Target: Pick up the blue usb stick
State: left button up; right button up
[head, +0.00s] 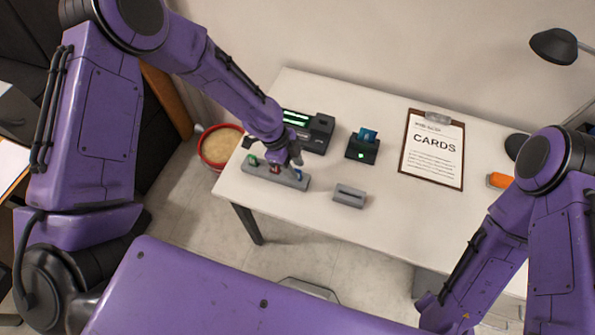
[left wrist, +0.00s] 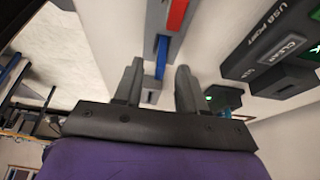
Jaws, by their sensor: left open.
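The blue usb stick (head: 298,174) stands at the right end of a grey holder (head: 262,174) on the white table. A red stick (head: 275,169) and a green stick (head: 253,161) stand in the same holder to its left. My left gripper (head: 292,160) is at the blue stick and partly covers that end of the holder. In the left wrist view my left gripper (left wrist: 160,68) is open, and the blue usb stick (left wrist: 161,50) shows between its two fingers. The red stick (left wrist: 177,15) is just beyond. My right gripper is out of view.
A black device with a green display (head: 318,127) is behind the holder. A small black reader holding a blue card (head: 361,151), a grey slotted block (head: 349,196) and a "CARDS" clipboard (head: 433,150) lie to the right.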

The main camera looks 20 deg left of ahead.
pick_arm(q)
jog(key=x, duration=0.2)
jog(key=shift+d+f, duration=0.2)
jog(key=shift+f, duration=0.15)
grip_shut()
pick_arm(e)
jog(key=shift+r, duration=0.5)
pick_arm(q)
jog(key=shift+r, duration=0.15)
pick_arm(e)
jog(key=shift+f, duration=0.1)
pick_arm(q)
jog(key=shift+r, duration=0.25)
notch_tip(320, 180, up, 3)
jog(key=shift+s+f+b, duration=0.1)
jog(key=shift+s+b, duration=0.1)
jog(key=shift+b, duration=0.65)
jog(key=s+d+r+b, duration=0.1)
jog(key=s+r+b, duration=0.1)
jog(key=s+r, duration=0.7)
jog(key=s, duration=0.4)
jog(key=shift+s+r, duration=0.25)
jog(key=shift+s, duration=0.1)
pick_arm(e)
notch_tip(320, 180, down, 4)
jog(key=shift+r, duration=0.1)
pick_arm(q)
jog(key=shift+d, duration=0.15)
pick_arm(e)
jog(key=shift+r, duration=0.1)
